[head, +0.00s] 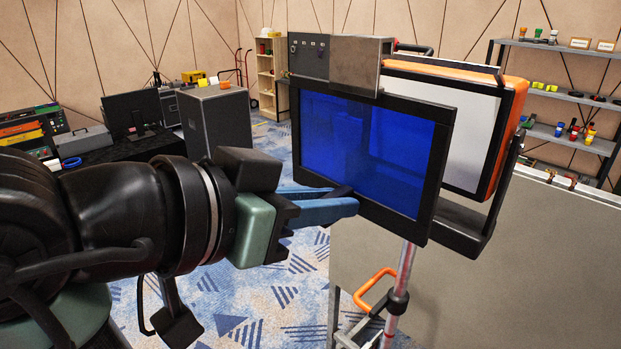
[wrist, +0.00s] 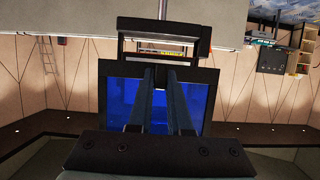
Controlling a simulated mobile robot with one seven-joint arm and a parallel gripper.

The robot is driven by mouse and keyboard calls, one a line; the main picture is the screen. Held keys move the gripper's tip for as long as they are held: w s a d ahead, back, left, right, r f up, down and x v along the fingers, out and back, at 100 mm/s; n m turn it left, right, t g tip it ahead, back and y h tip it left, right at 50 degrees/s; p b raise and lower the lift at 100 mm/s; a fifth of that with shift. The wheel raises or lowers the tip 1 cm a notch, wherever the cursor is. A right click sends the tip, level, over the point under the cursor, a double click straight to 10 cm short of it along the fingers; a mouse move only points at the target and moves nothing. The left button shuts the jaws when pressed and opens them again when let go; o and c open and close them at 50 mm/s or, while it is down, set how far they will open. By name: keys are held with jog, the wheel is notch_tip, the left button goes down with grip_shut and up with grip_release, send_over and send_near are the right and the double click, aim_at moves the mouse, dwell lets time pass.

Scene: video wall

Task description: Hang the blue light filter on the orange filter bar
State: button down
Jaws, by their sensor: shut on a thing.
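The blue light filter (head: 400,152) is a blue sheet in a black frame, upright and slightly turned, in front of a lamp panel. My gripper (head: 350,203) has blue fingers shut on the filter's lower frame edge. In the wrist view the filter (wrist: 115,97) lies beyond my fingers (wrist: 161,75), which meet its frame. An orange bar (head: 432,71) runs along the top of the lamp panel (head: 468,130), behind the filter. Whether the filter's top touches that bar is hidden by a grey metal box (head: 355,66).
The lamp stands on a silver pole (head: 402,270) with an orange handle (head: 374,288) low down. A grey partition (head: 500,270) is at the right. A dark case (head: 220,118) and a black table with a monitor (head: 132,112) are behind at the left. Shelves (head: 560,90) are at the far right.

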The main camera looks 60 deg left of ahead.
aim_at(351, 172)
jog(key=w+a+f+b, duration=0.1)
jog(key=w+a, duration=0.1)
jog(key=w, duration=0.9)
jog(key=shift+w+a+f, duration=0.2)
jog(key=shift+a, duration=0.15)
dwell(0.4)
jog(key=c, duration=0.8)
grip_release()
jog(key=shift+o, duration=0.2)
jog(key=b+v, duration=0.2)
jog(key=v, duration=0.9)
jog(key=shift+s+r+b, duration=0.15)
jog(key=shift+s+b, duration=0.2)
jog(key=shift+b, duration=0.05)
jog(key=shift+s+d+r, duration=0.25)
jog(key=shift+s, duration=0.3)
